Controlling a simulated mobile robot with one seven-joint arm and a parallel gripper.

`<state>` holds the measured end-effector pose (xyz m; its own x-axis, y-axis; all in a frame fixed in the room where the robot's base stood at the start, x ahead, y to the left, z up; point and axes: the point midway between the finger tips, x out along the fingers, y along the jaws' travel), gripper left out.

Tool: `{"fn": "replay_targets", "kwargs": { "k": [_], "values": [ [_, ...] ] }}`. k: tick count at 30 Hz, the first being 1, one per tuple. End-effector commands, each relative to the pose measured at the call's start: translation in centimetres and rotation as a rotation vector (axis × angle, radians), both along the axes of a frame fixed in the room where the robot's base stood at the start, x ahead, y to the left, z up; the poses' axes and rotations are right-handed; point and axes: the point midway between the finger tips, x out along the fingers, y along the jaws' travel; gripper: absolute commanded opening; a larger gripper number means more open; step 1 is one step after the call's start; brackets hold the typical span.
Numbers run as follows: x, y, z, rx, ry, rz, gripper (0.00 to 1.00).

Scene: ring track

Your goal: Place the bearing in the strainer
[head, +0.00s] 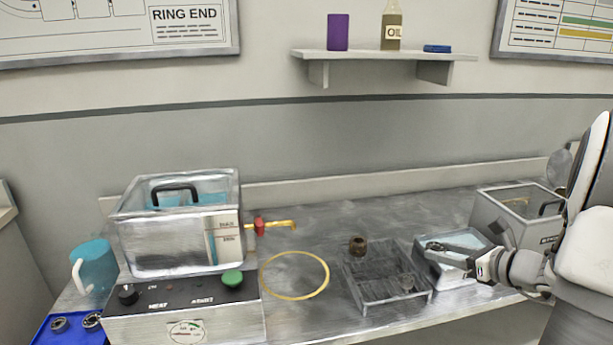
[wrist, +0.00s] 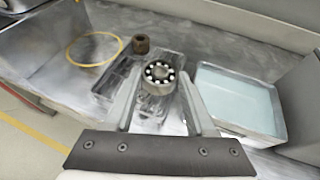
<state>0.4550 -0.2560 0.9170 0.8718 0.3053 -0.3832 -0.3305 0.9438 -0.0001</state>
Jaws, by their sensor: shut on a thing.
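The bearing (wrist: 158,74), a metal ring with pale balls, is between the fingertips of my gripper (wrist: 158,82) in the wrist view. My gripper is shut on it.
A brown cylinder (head: 358,245) is at the basket's back edge. A yellow ring (head: 326,275) lies left of it. A glassy tank (head: 172,245) stands on a control box at left. A grey bin (head: 507,229) stands right of the pan. A blue tray (head: 50,339) holds bearings.

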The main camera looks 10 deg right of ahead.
Motion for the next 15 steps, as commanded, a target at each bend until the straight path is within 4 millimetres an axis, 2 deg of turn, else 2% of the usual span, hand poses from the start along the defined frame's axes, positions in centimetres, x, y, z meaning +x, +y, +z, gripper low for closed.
{"fn": "replay_targets", "kwargs": {
  "k": [2,5,12,15],
  "values": [
    [0.5,1.3,-0.4,0.003,0.002,0.031,0.0],
    [1.5,4.3,-1.3,0.002,0.005,0.105,0.0],
    [3.2,15.2,-4.4,0.001,0.01,0.362,0.0],
    [3.3,18.6,-5.2,-0.001,0.007,0.444,0.0]
  ]
}}
